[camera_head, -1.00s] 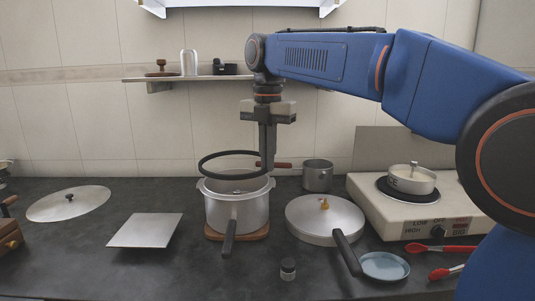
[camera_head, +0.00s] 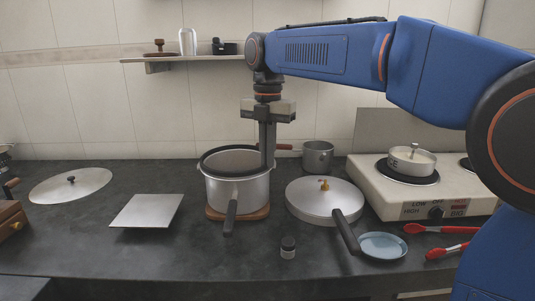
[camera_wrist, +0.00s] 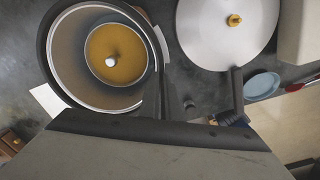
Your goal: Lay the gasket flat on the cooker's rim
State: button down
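The gasket (camera_head: 201,163), a thin black ring, lies about level at the top of the cooker (camera_head: 250,196), a steel pot with a long black handle. My gripper (camera_head: 268,164) points down at the right side of the rim, its fingers shut on the gasket's right side. In the wrist view the gasket (camera_wrist: 43,42) shows as a dark band around the cooker's mouth, a little off to one side. Whether it touches the rim all round cannot be told. A yellow-brown round surface with a pale spot shows inside the cooker.
The cooker stands on a wooden board (camera_head: 219,214). A steel lid with a brass knob and black handle (camera_head: 310,202) lies close on the right. A small pot (camera_head: 318,156) stands behind. A hotplate (camera_head: 405,208) is further right, a square plate (camera_head: 147,211) on the left.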

jog(key=c, duration=1.9)
grip_release()
jog(key=shift+r, duration=0.1)
notch_tip(320, 180, up, 17)
jog(key=shift+r, duration=0.1)
